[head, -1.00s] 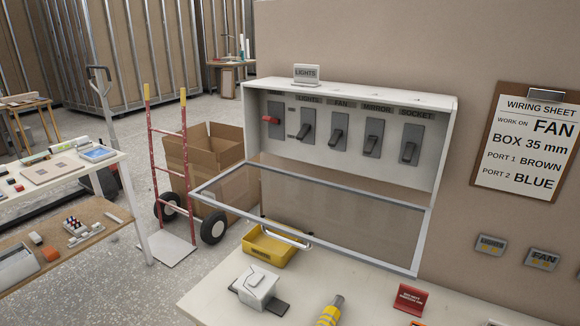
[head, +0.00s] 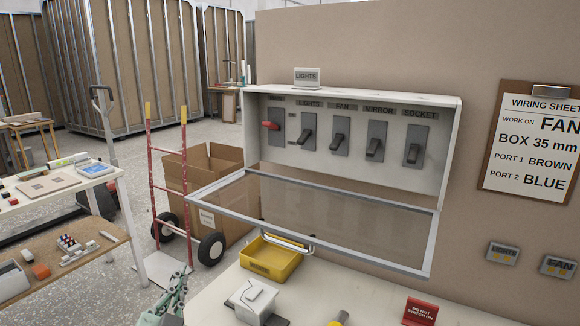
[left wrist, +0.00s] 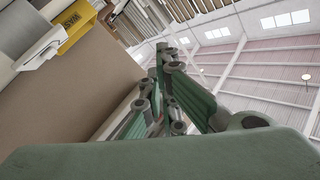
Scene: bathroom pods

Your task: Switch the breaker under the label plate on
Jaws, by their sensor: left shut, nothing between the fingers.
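The breaker box (head: 452,140) is on the wall with its clear cover (head: 330,215) swung down open. A LIGHTS label plate (head: 307,77) stands on its top edge. Below the plate is the LIGHTS breaker (head: 308,132), with a dark lever; its on or off setting is hard to tell. A red-levered breaker (head: 276,126) is to its left; the FAN (head: 340,137), MIRROR (head: 376,140) and SOCKET (head: 416,146) breakers are to its right. My left gripper (head: 179,285) is shut and empty, low in front, well below the box; it also shows in the left wrist view (left wrist: 172,62).
The open cover juts out below the breakers. A yellow tray (head: 268,262), a white device (head: 252,298) and a red sign (head: 420,311) are on the bench (head: 340,290). A wiring sheet (head: 535,145) hangs right. A red hand truck (head: 168,185) and a carton (head: 232,180) stand left.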

